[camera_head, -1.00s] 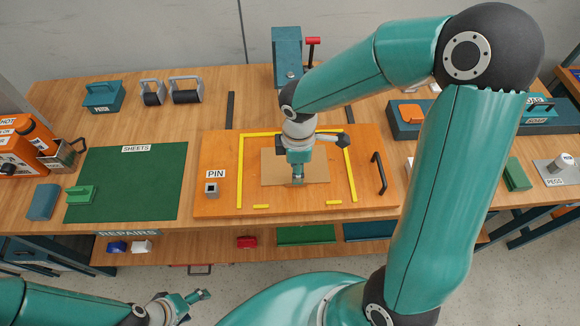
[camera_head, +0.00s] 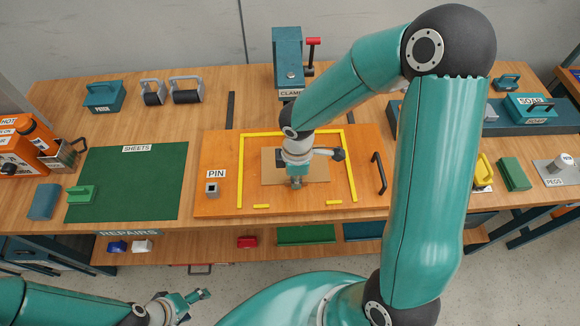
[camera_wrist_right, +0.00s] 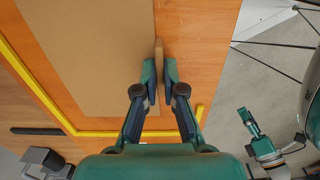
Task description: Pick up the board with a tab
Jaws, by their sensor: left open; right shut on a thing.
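The tan board (camera_head: 318,172) lies flat on the orange panel, inside the yellow corner marks. It fills the upper left of the right wrist view (camera_wrist_right: 98,50), where its thin raised tab (camera_wrist_right: 158,48) stands along its edge. My right gripper (camera_head: 296,184) is over the board, pointing down. In the right wrist view its fingertips (camera_wrist_right: 159,70) are closed on the tab, one on each side. The arm hides part of the board in the head view. My left gripper (camera_head: 203,294) is open and empty at the lower left, away from the table.
The orange panel (camera_head: 222,150) carries a PIN block (camera_head: 212,189) and a black handle (camera_head: 379,174). A green SHEETS mat (camera_head: 130,180) lies left. A clamp (camera_head: 287,55) stands behind. A SOAP box (camera_head: 530,107) and pegs stand right. Free wood lies behind the panel.

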